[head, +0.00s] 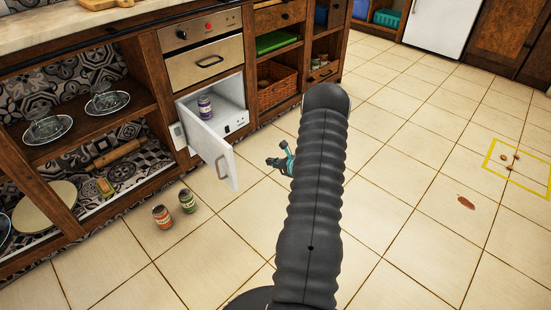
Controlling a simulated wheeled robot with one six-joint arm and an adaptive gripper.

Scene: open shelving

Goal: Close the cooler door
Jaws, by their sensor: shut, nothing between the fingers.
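The cooler (231,117) is a small white box set into the wooden cabinet below the oven-like drawer. Its white door (212,155) stands open, swung out over the floor, with a handle on its face. A purple-labelled can (205,107) stands inside the cooler. My gripper (274,163) is to the right of the door's free edge, apart from it in the picture. It is small and dark with teal parts, and its fingers are shut and empty. My dark ribbed arm hides part of the floor and the wrist behind it.
An orange can (162,216) and a green can (187,201) stand on the floor just left of the door. Open shelves with glass dishes (107,103) are at left. A wicker basket (277,85) sits right of the cooler. Tiled floor (400,180) at right is mostly clear.

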